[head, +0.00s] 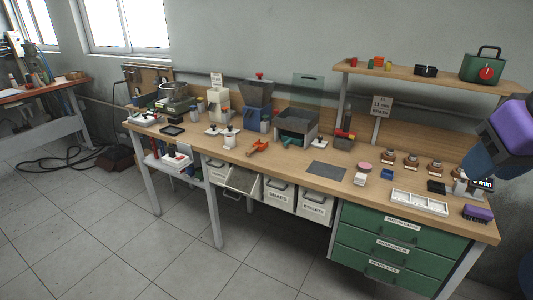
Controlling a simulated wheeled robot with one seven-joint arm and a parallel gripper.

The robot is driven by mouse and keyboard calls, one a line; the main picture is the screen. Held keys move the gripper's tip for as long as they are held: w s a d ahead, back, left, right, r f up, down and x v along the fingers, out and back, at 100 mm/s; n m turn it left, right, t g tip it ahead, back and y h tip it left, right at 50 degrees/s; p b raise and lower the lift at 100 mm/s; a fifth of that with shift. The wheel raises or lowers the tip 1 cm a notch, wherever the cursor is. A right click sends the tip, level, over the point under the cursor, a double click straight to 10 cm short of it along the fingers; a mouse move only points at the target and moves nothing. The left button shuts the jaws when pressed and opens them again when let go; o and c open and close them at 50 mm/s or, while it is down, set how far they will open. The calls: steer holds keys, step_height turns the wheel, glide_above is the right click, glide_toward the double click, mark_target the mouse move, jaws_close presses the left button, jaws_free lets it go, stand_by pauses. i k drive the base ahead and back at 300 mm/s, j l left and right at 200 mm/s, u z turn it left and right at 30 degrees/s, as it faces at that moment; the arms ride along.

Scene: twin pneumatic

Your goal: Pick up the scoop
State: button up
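I cannot pick out a scoop with certainty in the head view. A small orange hand tool (258,147) lies on the middle of the wooden workbench (285,170), near its front edge. A teal piece (292,141) lies to its right, in front of a dark open-topped box (297,125). Both are too small to name surely. A purple and dark blue part of my arm shows at the right edge, over the bench's right end. I see no gripper fingers.
A dark flat mat (326,169), a white divided tray (419,203) and a purple brush (478,213) lie on the right half. A raised shelf (430,75) runs behind. Green drawers (400,245) and labelled white bins (279,192) are below. The floor in front is clear.

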mark_target(256, 149)
steer(key=i+j, duration=0.45)
steer(key=j, duration=0.15)
steer(key=i+j, duration=0.45)
steer(key=j, duration=0.15)
steer(key=i+j, duration=0.45)
steer(key=j, duration=0.15)
steer(key=i+j, duration=0.45)
steer(key=j, duration=0.15)
steer(key=i+j, duration=0.4)
steer(key=j, duration=0.2)
steer(key=j+u, duration=0.05)
